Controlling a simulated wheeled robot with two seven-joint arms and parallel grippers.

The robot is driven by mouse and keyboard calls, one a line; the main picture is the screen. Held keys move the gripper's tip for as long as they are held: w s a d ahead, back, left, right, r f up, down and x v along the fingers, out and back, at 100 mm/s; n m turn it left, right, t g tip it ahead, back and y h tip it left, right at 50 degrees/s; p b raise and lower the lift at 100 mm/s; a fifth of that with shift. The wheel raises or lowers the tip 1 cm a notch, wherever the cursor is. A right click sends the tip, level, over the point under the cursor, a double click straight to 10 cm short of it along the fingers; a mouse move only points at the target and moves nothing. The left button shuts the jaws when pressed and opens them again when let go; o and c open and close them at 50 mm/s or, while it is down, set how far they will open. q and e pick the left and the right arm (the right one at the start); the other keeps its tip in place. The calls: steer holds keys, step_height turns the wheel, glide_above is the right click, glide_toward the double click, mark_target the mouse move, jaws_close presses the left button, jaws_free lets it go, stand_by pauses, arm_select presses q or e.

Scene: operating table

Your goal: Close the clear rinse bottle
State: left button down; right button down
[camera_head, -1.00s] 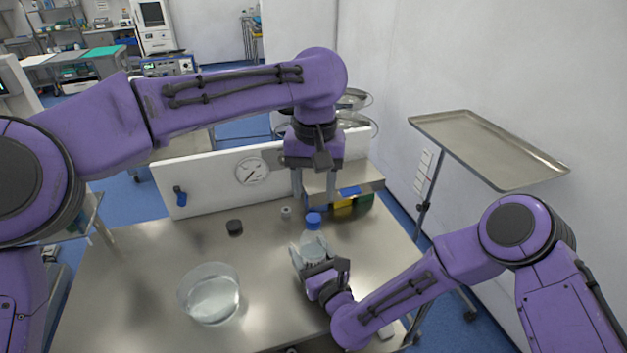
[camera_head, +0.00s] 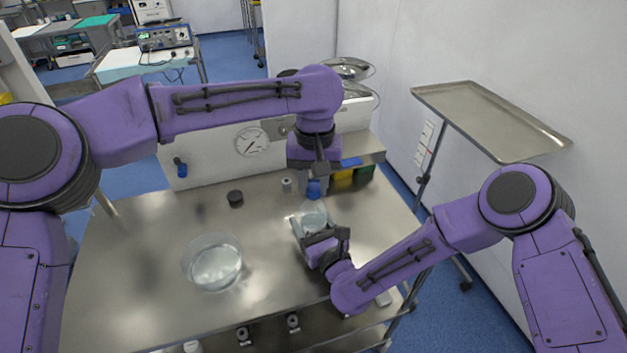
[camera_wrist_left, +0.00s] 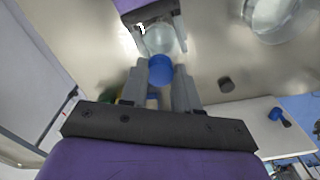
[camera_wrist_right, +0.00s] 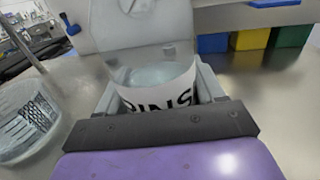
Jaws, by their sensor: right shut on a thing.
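The left fingers look open, with small gaps beside the cap.
A glass bowl of clear liquid (camera_head: 214,264) stands left of the bottle. A dark round cap (camera_head: 235,198) and a small metal piece (camera_head: 287,184) lie behind. Coloured bins (camera_head: 354,174) are at the back right. A steel tray stand (camera_head: 490,115) is at the right.

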arm_select(q)
steer(key=shift+s+d+m, duration=0.1)
steer(key=shift+m, duration=2)
steer(key=m, duration=1.5)
steer(key=shift+f+m, duration=0.1)
steer(key=shift+m, duration=0.2)
steer(key=m, duration=0.4)
steer(key=shift+m, duration=0.3)
steer(key=c, duration=0.8)
jaws_free()
steer(key=shift+o, duration=0.2)
